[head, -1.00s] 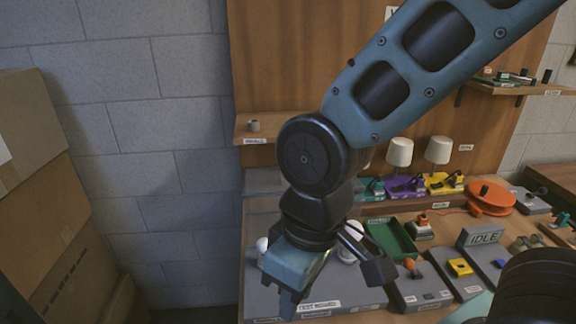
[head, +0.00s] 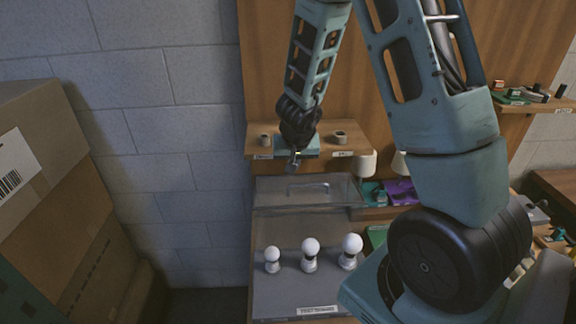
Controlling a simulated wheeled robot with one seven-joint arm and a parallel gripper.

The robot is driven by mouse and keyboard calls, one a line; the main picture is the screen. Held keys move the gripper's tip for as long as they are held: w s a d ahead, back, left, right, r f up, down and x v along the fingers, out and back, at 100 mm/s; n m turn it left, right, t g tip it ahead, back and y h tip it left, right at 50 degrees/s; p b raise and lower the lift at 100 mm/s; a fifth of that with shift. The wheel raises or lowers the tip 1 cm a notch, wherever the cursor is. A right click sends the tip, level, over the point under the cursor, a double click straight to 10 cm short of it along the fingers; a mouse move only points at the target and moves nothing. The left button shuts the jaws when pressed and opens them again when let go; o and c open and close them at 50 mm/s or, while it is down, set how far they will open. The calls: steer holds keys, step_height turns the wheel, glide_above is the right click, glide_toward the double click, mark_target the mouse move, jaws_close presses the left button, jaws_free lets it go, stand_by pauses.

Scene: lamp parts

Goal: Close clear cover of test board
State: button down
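The grey test board (head: 290,285) lies on the table with its label at the front edge. Three round white bulbs stand in sockets on it: a small one (head: 272,255), a middle one (head: 310,248) and a larger one (head: 352,244). The clear cover (head: 270,192) is raised at the back of the board, with its handle (head: 308,186) near the top. My gripper (head: 294,165) points down in front of the wooden shelf, just above the cover's handle and apart from it as far as I see. Its fingers are too small to judge, and I see nothing held.
The wooden shelf (head: 350,135) behind my gripper carries small grey round parts (head: 340,137). White-shaded lamps (head: 367,165) stand to the right, partly behind my arm. My arm hides much of the table's right side. Cardboard boxes (head: 50,190) stand at the left.

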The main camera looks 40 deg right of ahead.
steer(key=b, duration=0.3)
glide_above(293, 193)
step_height(293, 193, down, 7)
steer(key=shift+w+r, duration=0.1)
steer(key=shift+w, duration=0.05)
